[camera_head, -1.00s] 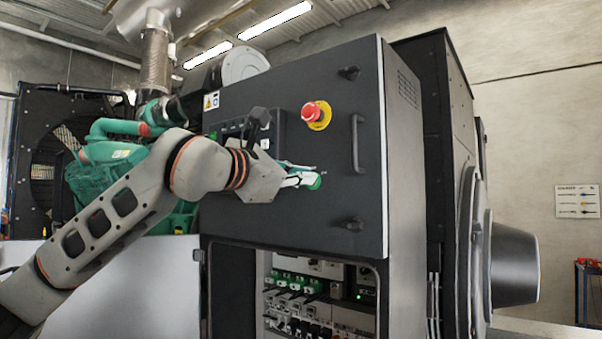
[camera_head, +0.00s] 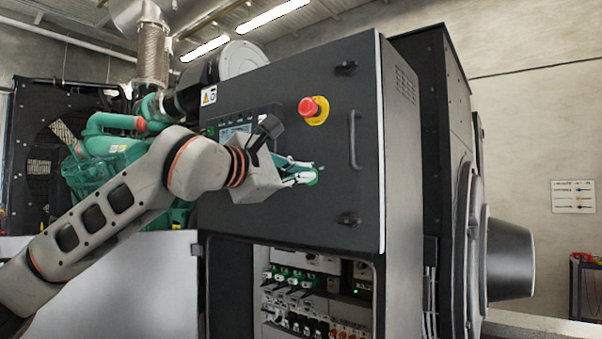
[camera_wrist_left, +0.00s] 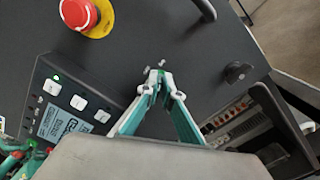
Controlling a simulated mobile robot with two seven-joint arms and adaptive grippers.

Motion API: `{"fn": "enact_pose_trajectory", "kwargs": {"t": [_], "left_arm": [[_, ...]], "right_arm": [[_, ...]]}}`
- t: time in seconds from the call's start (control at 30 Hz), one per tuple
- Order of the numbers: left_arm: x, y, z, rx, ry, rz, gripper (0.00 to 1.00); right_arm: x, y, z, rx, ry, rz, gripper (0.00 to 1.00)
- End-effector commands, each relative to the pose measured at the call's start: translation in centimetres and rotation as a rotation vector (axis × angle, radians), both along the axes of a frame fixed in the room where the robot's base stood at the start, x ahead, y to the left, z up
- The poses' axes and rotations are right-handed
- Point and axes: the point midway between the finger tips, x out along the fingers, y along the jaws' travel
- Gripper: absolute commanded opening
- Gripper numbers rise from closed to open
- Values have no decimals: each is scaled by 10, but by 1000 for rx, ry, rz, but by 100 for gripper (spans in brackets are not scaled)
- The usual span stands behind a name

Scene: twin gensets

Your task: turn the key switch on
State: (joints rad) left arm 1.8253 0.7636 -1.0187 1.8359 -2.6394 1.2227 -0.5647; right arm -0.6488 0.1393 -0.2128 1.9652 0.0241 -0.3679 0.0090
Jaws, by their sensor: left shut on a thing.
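The key switch (camera_wrist_left: 161,64) is on the dark cabinet door, below the red emergency stop, and only a small metallic bit of it shows past my fingertips. My left gripper (camera_wrist_left: 159,76) reaches the door there, its white and teal fingers closed together on the key. In the head view my left gripper (camera_head: 312,177) comes in from the left, its tips at the door face. The fingers hide most of the key, so its turned angle cannot be read. My right gripper is in neither view.
The red emergency stop (camera_head: 313,110) on its yellow ring sits above the gripper. A door handle (camera_head: 355,140) stands out to the right, with latches above and below. A control panel with a screen (camera_wrist_left: 62,120) lies left. Open breaker bay (camera_head: 310,295) below.

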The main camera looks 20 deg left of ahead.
Motion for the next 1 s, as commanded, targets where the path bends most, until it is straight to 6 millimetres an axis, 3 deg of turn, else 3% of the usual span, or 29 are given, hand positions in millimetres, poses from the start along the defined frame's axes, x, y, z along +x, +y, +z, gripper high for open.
{"fn": "enact_pose_trajectory", "kwargs": {"t": [0.2, 0.27, 0.3, 0.67, 0.83, 1.0], "left_arm": [[0, 0, 0, 1, -1, -1, 0], [0, 0, 0, 1, -1, -1, 21], [0, 0, 0, 1, -1, -1, 22], [-3, 1, 0, -1, 0, -1, 22], [-21, 8, 1, -1, -2, 0, 22], [-54, 20, 1, -1, -2, 1, 22]], "right_arm": [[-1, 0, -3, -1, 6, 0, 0], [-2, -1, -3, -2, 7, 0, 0], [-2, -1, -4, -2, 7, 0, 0], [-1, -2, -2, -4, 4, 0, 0], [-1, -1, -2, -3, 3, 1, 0], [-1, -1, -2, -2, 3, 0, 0]]}}
